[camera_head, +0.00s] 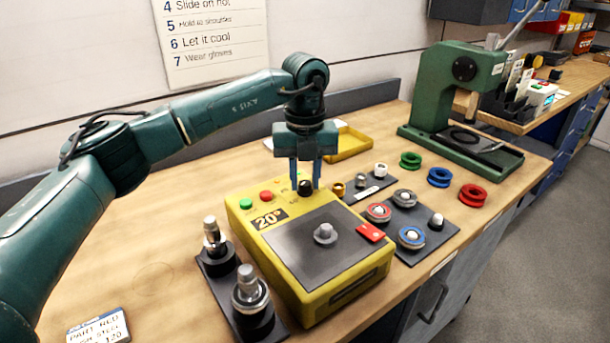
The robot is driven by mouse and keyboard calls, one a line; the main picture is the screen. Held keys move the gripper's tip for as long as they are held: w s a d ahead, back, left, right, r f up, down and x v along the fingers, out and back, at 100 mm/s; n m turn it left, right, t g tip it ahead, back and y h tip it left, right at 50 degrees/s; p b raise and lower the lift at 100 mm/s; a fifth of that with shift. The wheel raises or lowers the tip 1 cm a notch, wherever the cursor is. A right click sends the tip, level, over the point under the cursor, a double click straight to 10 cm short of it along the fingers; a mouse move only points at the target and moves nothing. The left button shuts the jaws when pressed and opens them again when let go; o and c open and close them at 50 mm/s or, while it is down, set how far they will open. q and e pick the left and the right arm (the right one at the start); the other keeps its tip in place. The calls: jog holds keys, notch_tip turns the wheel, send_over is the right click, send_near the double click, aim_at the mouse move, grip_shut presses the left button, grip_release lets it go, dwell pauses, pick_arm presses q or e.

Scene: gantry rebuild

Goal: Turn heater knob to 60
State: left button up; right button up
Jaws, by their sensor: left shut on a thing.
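The heater (371,276) is a yellow box on the wooden bench with a dark plate on top. Its label (270,219) reads 20. The black heater knob (305,188) sits at the back of its top face, and the dial marks around it are too small to read. A green button (246,203) and a red button (266,196) are left of the knob. My left gripper (305,182) points straight down with its two blue fingers on either side of the knob, shut on it. My right gripper is not in view.
Bearing holders (222,280) stand left of the heater. A dark mat with rings and pegs (424,248) lies to its right, with green, blue and red rings (473,195) beyond. A green press (440,90) and a yellow tray (352,142) stand behind. The bench's left front is mostly clear.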

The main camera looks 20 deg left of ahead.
aim_at(305, 182)
pick_arm(q)
jog(key=o, duration=1)
jog(key=shift+r, duration=0.1)
notch_tip(305, 182, up, 13)
dwell(0.4)
